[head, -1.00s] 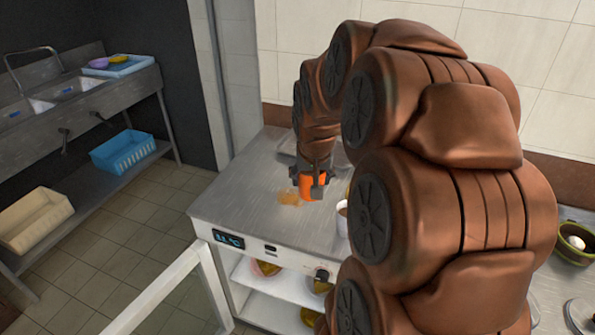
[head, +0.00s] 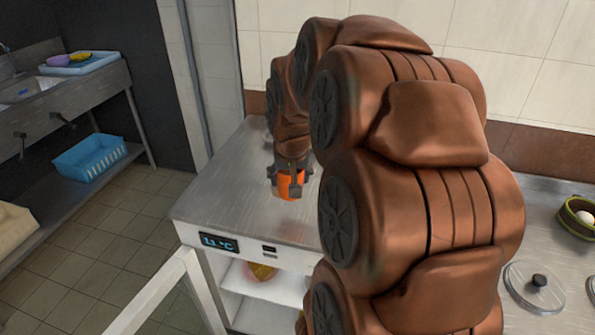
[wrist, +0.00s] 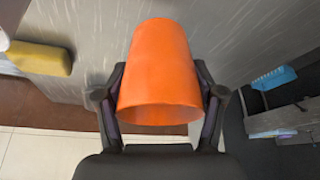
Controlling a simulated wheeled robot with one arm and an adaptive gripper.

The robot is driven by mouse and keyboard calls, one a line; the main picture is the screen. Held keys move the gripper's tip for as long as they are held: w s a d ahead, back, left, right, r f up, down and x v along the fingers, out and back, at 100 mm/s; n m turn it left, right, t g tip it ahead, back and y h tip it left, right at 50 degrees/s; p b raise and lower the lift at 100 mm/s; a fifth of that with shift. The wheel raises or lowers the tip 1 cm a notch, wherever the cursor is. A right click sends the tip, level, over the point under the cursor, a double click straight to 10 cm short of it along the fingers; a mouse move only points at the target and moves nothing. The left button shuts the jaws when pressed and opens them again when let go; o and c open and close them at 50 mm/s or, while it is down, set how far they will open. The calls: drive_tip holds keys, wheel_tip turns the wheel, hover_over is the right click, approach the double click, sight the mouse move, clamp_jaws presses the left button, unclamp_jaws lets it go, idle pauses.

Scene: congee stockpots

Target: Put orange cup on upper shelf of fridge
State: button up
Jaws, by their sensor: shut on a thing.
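The orange cup (head: 289,186) is at the metal top of the fridge (head: 240,205); I cannot tell whether it touches the top. My gripper (head: 286,180) is shut on the cup, with a finger on each side. In the wrist view the orange cup (wrist: 160,75) fills the middle, held between the two dark fingers of my gripper (wrist: 160,100). The fridge front is open below the temperature display (head: 219,243). An upper shelf (head: 255,283) shows there with a bowl (head: 262,271) on it. My arm hides the right part of the fridge.
The fridge's open door (head: 165,290) stands out at the front left. A yellow block (wrist: 40,58) shows in the wrist view. A pot lid (head: 535,288) and green bowl (head: 578,215) are at right. The blue basket (head: 90,157) is on the sink's lower shelf.

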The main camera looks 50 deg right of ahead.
drive_tip(key=w+d+p, duration=0.1)
drive_tip(key=w+d, duration=0.1)
drive_tip(key=d, duration=0.2)
drive_tip(key=w+d+f+p, duration=0.1)
drive_tip(key=w+d, duration=0.1)
drive_tip(key=d, duration=0.3)
drive_tip(key=w+d+p, duration=0.2)
drive_tip(key=w+d, duration=0.1)
drive_tip(key=d, duration=0.2)
drive_tip(key=shift+d+f, duration=0.25)
drive_tip(key=shift+f, duration=0.1)
clamp_jaws()
drive_tip(key=shift+f+p, duration=0.6)
drive_tip(key=shift+f, duration=1.2)
drive_tip(key=shift+f, duration=0.15)
drive_tip(key=o, duration=1.8)
unclamp_jaws()
drive_tip(key=b+v, duration=0.3)
drive_tip(key=v, duration=0.9)
